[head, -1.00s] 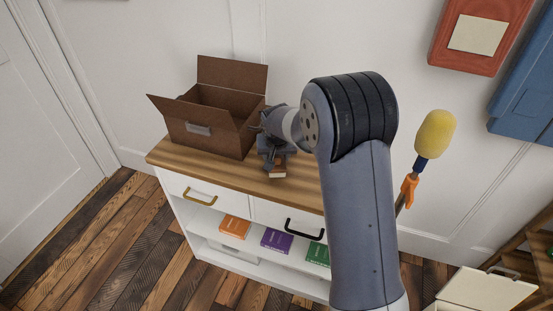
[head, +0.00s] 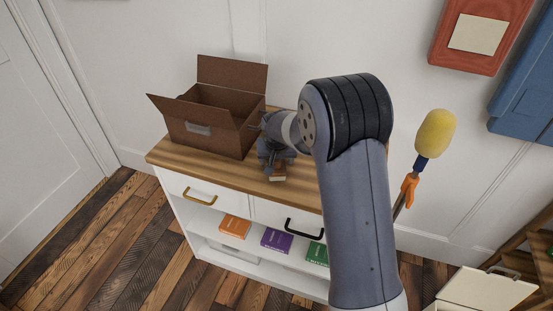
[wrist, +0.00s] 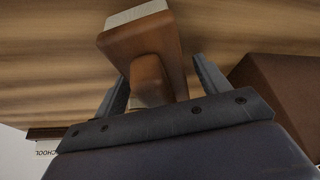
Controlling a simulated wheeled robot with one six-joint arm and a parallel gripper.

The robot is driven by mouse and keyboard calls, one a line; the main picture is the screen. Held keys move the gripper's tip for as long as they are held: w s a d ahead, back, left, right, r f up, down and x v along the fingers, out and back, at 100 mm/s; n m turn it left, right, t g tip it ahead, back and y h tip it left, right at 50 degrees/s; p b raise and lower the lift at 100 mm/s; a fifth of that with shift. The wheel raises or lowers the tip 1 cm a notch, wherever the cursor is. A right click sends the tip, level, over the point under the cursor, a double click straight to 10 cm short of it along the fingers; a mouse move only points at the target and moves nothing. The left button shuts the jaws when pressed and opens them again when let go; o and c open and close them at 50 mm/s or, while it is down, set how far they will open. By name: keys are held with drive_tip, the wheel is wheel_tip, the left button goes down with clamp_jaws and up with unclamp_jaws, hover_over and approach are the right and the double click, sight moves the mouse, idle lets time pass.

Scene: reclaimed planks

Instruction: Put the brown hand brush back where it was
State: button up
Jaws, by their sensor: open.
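The brown hand brush (wrist: 150,50) has a wooden body, a rounded grip and a pale bristle end. In the wrist view it sits between the two spread fingers of my gripper (wrist: 162,85), with its grip reaching back toward the palm. In the head view the brush (head: 278,174) shows small at my gripper (head: 276,162), over the wooden top of the white cabinet (head: 240,178). The fingers are open, one on each side of the brush. My wrist hides part of the brush in the head view, and I cannot tell whether it touches the top.
An open brown cardboard box (head: 215,140) stands just left of my gripper on the cabinet top. Below are two drawers and a shelf with orange, purple and green books (head: 277,239). A yellow-headed duster (head: 435,134) stands at right.

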drive_tip(key=v, duration=1.2)
drive_tip(key=shift+r, duration=0.1)
drive_tip(key=shift+o, duration=0.4)
